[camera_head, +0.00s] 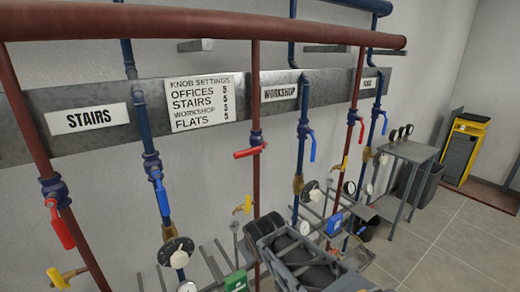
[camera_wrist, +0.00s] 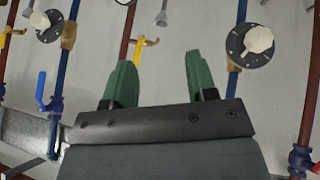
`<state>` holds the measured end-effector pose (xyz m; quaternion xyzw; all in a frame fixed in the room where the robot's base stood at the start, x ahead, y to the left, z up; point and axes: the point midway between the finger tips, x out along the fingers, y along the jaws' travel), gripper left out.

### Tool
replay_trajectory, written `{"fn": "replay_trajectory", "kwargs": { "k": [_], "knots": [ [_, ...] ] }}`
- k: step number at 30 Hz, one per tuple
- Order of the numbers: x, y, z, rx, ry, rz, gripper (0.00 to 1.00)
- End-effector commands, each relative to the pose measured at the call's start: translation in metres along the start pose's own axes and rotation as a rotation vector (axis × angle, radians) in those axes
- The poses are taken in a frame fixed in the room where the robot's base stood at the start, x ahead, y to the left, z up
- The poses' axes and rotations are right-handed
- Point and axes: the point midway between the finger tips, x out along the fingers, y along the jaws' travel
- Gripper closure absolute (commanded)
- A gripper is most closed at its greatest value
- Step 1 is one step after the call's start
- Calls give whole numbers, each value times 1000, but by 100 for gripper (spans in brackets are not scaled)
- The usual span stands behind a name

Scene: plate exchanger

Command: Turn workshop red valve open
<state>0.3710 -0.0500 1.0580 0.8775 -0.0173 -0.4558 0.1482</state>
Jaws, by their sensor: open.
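The workshop red valve's red handle (camera_head: 250,152) sticks out left, crosswise to its upright red pipe (camera_head: 256,95). The pipe stands just left of the WORKSHOP label (camera_head: 279,92). In the wrist view, which looks turned upside down, my gripper (camera_wrist: 160,68) is open. Its green fingers are apart and nothing shows between them except wall and a yellow handle (camera_wrist: 147,46) farther back. The red valve handle does not show there. In the head view, my dark arm is at the bottom middle, below and apart from the red handle.
A blue-handled valve (camera_head: 312,147) is on the blue pipe to the right. The stairs valves, red (camera_head: 61,228) and blue (camera_head: 161,195), are at left. Dials, such as this one (camera_wrist: 250,44), and yellow handles jut out lower down. Open floor (camera_head: 440,245) lies at right.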

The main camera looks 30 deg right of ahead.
Motion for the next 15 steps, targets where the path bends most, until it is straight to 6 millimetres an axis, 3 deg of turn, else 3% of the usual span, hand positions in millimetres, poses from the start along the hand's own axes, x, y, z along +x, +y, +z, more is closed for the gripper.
{"fn": "replay_trajectory", "kwargs": {
  "k": [1, 3, 7, 10, 15],
  "knots": [
    [2, 25, -20, -77, 78, 73, 48],
    [3, 55, -48, -218, 198, 175, 48],
    [-3, 99, -91, -491, 395, 344, 48],
    [-11, 121, -115, -693, 520, 451, 48],
    [-23, 135, -137, -972, 687, 559, 48]
  ]
}}
